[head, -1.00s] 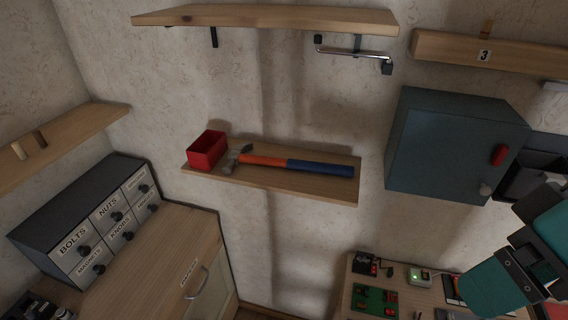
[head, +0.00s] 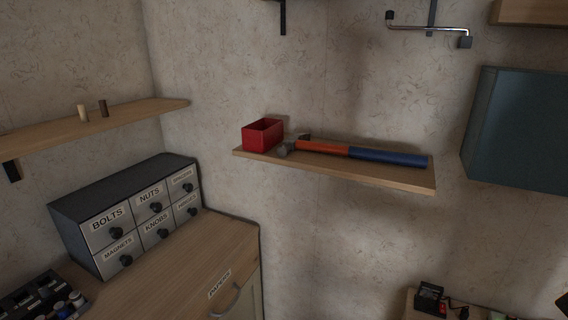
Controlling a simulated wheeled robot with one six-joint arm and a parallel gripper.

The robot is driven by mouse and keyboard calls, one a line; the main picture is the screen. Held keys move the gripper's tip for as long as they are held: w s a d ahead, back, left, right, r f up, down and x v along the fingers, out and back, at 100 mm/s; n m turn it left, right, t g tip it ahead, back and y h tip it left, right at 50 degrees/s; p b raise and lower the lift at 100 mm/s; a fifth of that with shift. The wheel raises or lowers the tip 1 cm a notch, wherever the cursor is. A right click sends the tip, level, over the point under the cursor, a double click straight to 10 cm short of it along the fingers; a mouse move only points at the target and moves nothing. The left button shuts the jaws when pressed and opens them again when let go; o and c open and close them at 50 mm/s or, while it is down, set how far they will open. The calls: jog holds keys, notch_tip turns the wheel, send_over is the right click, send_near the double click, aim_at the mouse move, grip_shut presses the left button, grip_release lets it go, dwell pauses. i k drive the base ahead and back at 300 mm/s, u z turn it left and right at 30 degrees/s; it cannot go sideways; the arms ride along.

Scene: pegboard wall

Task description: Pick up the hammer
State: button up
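The hammer (head: 349,152) lies on its side on a narrow wooden wall shelf (head: 395,179). Its grey metal head (head: 294,145) points left, beside a red open box. Its orange shaft leads to a blue grip at the right, near the shelf's right end. Nothing holds it. My gripper cannot be made out in the current head view.
The red box (head: 262,135) stands at the shelf's left end. A metal bar (head: 428,28) is mounted on the wall above, and a blue-grey cabinet (head: 520,130) hangs at right. A labelled drawer unit (head: 125,215) stands on a wooden cabinet at left.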

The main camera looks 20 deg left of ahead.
aim_at(299, 141)
jog(key=u, duration=0.4)
jog(key=k, duration=0.45)
jog(key=u, duration=0.7)
jog(key=i, duration=1.1)
jog(key=z, duration=0.9)
